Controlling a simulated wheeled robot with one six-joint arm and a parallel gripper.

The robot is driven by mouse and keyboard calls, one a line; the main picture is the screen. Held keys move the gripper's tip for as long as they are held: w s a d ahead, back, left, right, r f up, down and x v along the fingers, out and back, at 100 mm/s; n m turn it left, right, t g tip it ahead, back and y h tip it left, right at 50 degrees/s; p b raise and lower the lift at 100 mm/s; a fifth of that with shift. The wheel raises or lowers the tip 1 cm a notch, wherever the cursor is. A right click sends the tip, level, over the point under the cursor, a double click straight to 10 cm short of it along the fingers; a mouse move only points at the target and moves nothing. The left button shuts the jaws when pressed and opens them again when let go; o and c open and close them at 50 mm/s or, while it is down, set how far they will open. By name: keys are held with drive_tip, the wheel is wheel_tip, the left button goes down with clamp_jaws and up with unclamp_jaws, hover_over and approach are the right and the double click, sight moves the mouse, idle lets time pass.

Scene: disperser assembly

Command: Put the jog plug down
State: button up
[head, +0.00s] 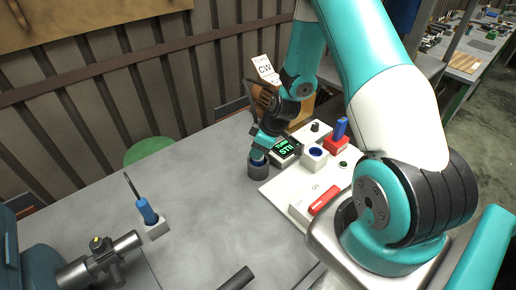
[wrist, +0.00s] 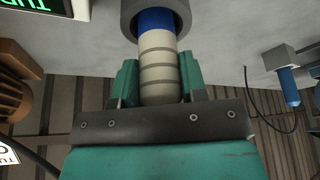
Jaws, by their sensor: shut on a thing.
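The jog plug (wrist: 160,72) has a cream ribbed body and a blue end. My gripper (wrist: 158,88) is shut on its ribbed body, with one green finger on each side. The blue end sits inside the mouth of a dark grey round holder (wrist: 184,18); how deep it goes is hidden. In the head view my gripper (head: 262,152) points down over the same holder (head: 259,172), which stands on the grey table beside the white panel. The plug is mostly hidden there by the gripper.
Right of the holder, the white panel (head: 275,194) carries a green-lit display (head: 285,150), a white socket block (head: 314,158), a red block (head: 337,145) with a blue plug, and a red switch (head: 323,200).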

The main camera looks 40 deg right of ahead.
drive_tip(key=shift+f, duration=0.4)
drive_tip(key=shift+f, duration=0.15)
drive_tip(key=o, duration=1)
drive_tip(key=shift+o, duration=0.2)
